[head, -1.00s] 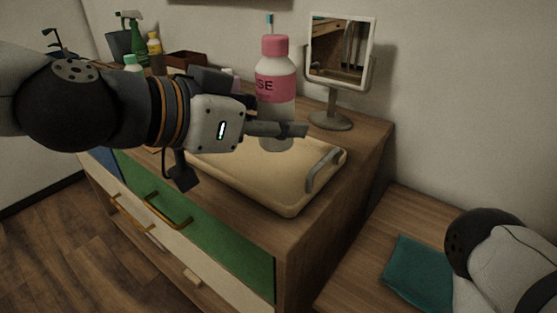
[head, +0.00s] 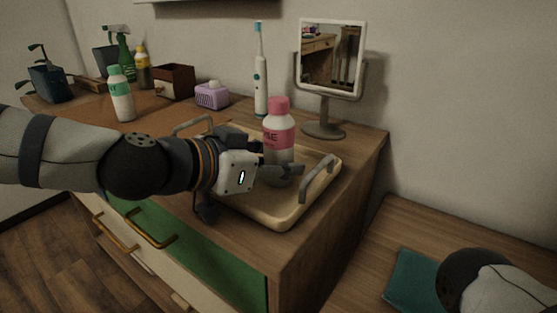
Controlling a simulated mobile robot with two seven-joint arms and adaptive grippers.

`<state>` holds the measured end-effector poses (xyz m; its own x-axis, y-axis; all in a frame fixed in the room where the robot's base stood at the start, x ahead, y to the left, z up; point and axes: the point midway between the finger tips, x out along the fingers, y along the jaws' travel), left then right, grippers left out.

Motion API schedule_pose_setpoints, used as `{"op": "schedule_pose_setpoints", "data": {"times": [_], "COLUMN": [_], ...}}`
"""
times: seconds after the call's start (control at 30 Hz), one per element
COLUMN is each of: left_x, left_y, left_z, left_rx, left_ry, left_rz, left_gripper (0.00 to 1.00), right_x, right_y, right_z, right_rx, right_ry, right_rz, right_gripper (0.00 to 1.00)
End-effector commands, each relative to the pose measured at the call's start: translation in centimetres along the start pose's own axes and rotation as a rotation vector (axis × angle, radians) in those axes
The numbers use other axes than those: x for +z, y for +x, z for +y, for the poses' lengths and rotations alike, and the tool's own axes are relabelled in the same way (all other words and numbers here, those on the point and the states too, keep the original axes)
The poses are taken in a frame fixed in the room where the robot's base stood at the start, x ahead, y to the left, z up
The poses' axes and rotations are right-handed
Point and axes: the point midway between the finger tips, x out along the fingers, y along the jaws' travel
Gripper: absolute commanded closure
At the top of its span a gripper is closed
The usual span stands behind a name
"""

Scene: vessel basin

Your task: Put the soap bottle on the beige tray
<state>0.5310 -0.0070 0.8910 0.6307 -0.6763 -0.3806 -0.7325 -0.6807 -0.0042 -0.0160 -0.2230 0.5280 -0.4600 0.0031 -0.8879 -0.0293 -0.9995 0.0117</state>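A white bottle with a pink cap and pink label (head: 279,128) is upright over the middle of the beige tray (head: 290,217). Its base is low at the tray floor; a small gap cannot be ruled out. My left gripper (head: 284,170) is around the lower part of this bottle, with one dark finger across its front; the far finger is mostly hidden. It looks shut on the bottle. Another white bottle with a green cap (head: 121,97) stands farther left on the dresser. My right arm shows at the lower right, with its gripper out of view.
A round-based mirror (head: 325,130) and an electric toothbrush (head: 260,85) stand behind the tray. The tray has raised grey handles (head: 318,178). A purple box (head: 212,96), brown box (head: 174,82) and green spray bottle (head: 124,55) stand farther back. A teal cloth (head: 408,282) lies at right.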

Motion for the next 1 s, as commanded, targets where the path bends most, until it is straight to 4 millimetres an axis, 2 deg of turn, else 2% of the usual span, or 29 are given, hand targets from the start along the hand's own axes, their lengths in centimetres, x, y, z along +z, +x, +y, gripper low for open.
{"op": "schedule_pose_setpoints", "data": {"times": [0.03, 0.1, 0.37, 0.47, 0.57, 0.8, 0.9, 1.0], "left_x": [0.1, 0.1, 0.0, -0.6, -0.7, -1.0, -0.9, -0.7], "left_y": [0.0, 0.0, 0.0, -0.4, -2.1, -8.4, -10.5, -11.7], "left_z": [0.0, 0.0, 0.0, 0.0, -0.1, 0.0, 0.0, 0.0], "left_rx": [0.0, 0.0, 0.0, -0.001, -0.002, -0.003, -0.003, -0.001], "left_ry": [0.0, 0.0, 0.0, 0.001, 0.002, 0.005, 0.003, 0.003], "left_rz": [-0.001, -0.001, -0.001, 0.001, 0.003, 0.006, 0.005, 0.003], "left_gripper": [0.53, 0.42, 0.42, 0.42, 0.42, 0.42, 0.42, 0.42], "right_x": [0.0, 0.0, 0.0, 0.0, -0.1, -0.3, -0.5, -0.6], "right_y": [0.0, 0.0, 0.0, -0.3, -0.7, -2.3, -3.0, -3.5], "right_z": [0.0, 0.0, 0.0, 0.0, 0.0, 0.0, 0.0, -0.1], "right_rx": [0.0, 0.0, 0.0, 0.0, 0.0, -0.002, -0.003, -0.003], "right_ry": [0.0, 0.0, 0.0, 0.0, 0.0, 0.001, 0.002, 0.002], "right_rz": [0.0, 0.0, 0.0, 0.006, 0.011, 0.042, 0.057, 0.066], "right_gripper": [0.63, 0.63, 0.63, 0.63, 0.63, 0.63, 0.63, 0.63]}}
